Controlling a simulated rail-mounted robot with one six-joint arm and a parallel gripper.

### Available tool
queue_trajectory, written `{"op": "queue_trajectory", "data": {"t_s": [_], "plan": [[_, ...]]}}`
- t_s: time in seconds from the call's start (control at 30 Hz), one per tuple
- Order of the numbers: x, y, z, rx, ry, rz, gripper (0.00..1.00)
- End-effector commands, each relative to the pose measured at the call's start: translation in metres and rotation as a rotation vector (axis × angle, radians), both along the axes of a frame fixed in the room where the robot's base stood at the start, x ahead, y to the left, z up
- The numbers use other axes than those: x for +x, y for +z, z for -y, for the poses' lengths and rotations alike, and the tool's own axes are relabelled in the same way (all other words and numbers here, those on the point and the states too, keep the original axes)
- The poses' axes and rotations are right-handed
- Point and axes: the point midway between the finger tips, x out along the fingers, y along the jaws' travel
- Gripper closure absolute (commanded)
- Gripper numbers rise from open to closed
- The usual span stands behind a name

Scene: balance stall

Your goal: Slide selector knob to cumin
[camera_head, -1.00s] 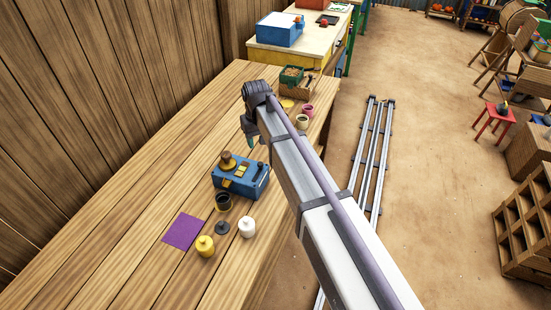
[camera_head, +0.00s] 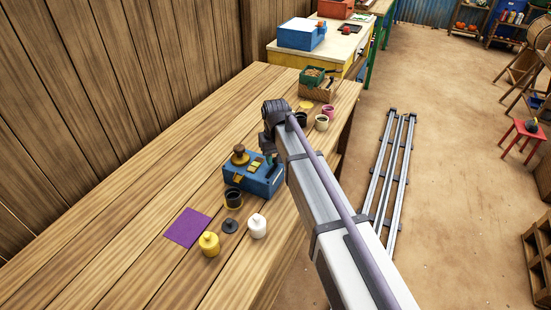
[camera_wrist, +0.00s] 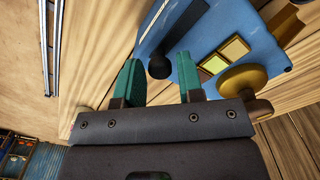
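The blue box (camera_head: 266,181) stands on the wooden table, with a gold-brown knob (camera_head: 240,153) on its top left. In the wrist view the blue box (camera_wrist: 200,28) shows a dark round-ended selector knob (camera_wrist: 158,66), two yellowish label squares and the gold-brown knob (camera_wrist: 242,80). My gripper (camera_wrist: 160,76) is open, its two green fingers apart on either side of the dark knob in the picture. I cannot tell whether they touch it. In the head view my gripper (camera_head: 272,157) is at the box's right part; the dark knob is hidden there. I cannot read any cumin label.
In front of the box are a dark cup (camera_head: 233,200), a grey lidded disc (camera_head: 230,226), a yellow jar (camera_head: 209,244), a white jar (camera_head: 257,227) and a purple mat (camera_head: 188,227). The table's left side is clear.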

Motion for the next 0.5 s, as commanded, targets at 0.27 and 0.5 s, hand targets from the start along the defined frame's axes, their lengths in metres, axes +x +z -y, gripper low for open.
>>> {"op": "queue_trajectory", "data": {"t_s": [0.27, 0.5], "plan": [[0.0000, -0.0001, 0.0000, 0.000, 0.000, 0.000, 0.92], [0.0000, -0.0001, 0.0000, 0.000, 0.000, 0.000, 1.00]]}}
